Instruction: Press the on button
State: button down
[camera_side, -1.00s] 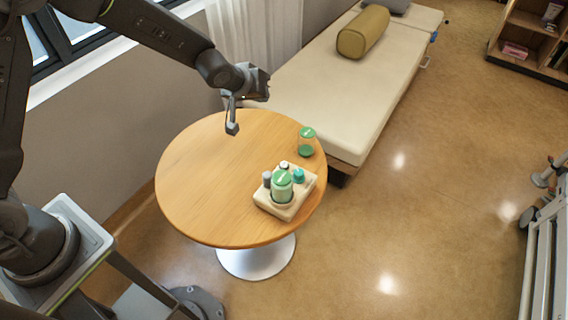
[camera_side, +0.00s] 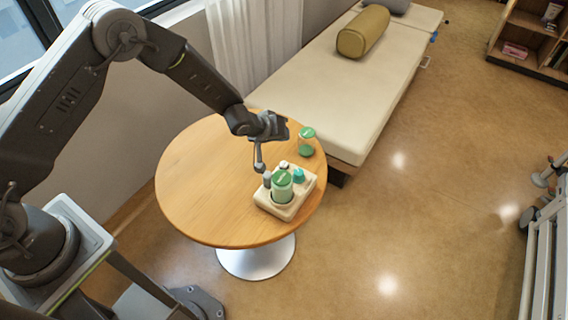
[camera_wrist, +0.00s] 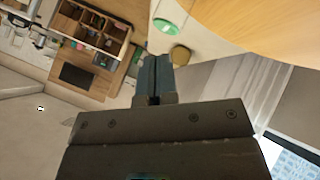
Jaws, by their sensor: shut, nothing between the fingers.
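A cream device (camera_side: 297,207) stands on the round wooden table. It carries a green-lidded clear container (camera_side: 283,188), a grey knob (camera_side: 267,180), a teal knob (camera_side: 299,175) and a small dark-and-white part (camera_side: 284,165). I cannot tell which of these is the on button. My gripper (camera_side: 260,168) is shut and empty, pointing down just above and left of the grey knob; whether it touches is unclear. In the wrist view my shut fingers (camera_wrist: 155,68) show with no device visible beyond them.
A separate green-lidded jar (camera_side: 307,142) stands on the table (camera_side: 195,185) behind the device; a green lid also shows in the wrist view (camera_wrist: 165,27). A cream bed (camera_side: 330,90) with an olive bolster (camera_side: 363,32) is close behind. The table's left half is clear.

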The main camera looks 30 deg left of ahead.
aim_at(282, 163)
jog(key=shift+f, duration=4.3)
jog(key=shift+f, duration=0.4)
jog(key=shift+f, duration=0.5)
jog(key=shift+r, duration=0.9)
jog(key=shift+r, duration=2.5)
